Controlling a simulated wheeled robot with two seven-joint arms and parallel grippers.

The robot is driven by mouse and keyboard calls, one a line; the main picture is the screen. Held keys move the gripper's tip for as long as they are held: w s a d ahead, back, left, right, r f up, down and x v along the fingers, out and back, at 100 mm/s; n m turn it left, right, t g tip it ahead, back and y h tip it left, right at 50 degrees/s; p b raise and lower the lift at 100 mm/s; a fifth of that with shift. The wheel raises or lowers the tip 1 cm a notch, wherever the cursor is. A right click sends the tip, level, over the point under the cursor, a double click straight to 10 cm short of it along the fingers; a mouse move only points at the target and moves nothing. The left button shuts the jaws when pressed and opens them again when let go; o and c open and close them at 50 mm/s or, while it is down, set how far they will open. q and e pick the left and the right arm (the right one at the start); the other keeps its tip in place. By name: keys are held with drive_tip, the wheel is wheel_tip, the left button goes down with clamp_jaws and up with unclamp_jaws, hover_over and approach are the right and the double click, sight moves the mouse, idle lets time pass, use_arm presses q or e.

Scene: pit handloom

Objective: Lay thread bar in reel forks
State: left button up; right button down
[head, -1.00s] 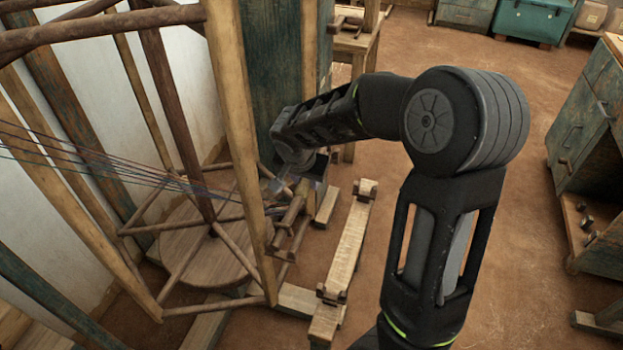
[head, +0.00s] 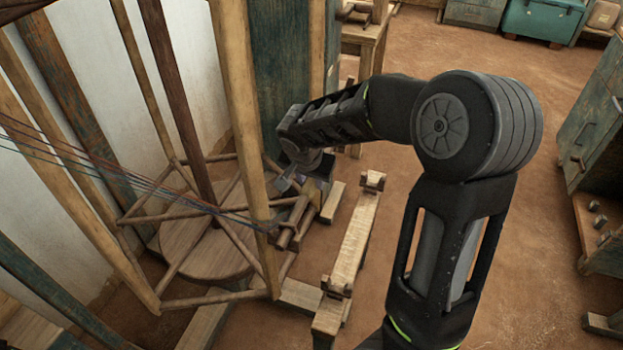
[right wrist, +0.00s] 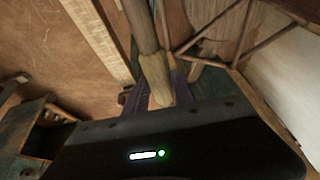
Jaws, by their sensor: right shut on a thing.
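My right gripper (head: 303,184) is low beside the wooden reel frame (head: 217,212), shut on a wooden bar (head: 293,222). The fingertips are small and partly hidden in the head view. In the right wrist view the bar (right wrist: 146,35) runs up from a pale rounded end (right wrist: 157,78); the fingers are largely hidden by the dark gripper body. Dark threads (head: 170,183) stretch from the left toward the bar. A low pale beam (head: 352,240) with notched end blocks (head: 372,181) lies to the right; I cannot tell whether these are the forks. My left gripper is out of view.
A tall wooden post (head: 240,130) stands just left of the gripper. A round wooden disc (head: 210,250) lies under the reel frame. A cabinet (head: 600,140) stands at the right. The brown floor (head: 510,270) right of my arm is clear.

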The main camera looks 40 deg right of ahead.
drive_tip(key=c, duration=1)
unclamp_jaws()
drive_tip(key=shift+o, duration=0.2)
drive_tip(key=shift+p+v, duration=0.3)
drive_tip(key=shift+v, duration=3.65)
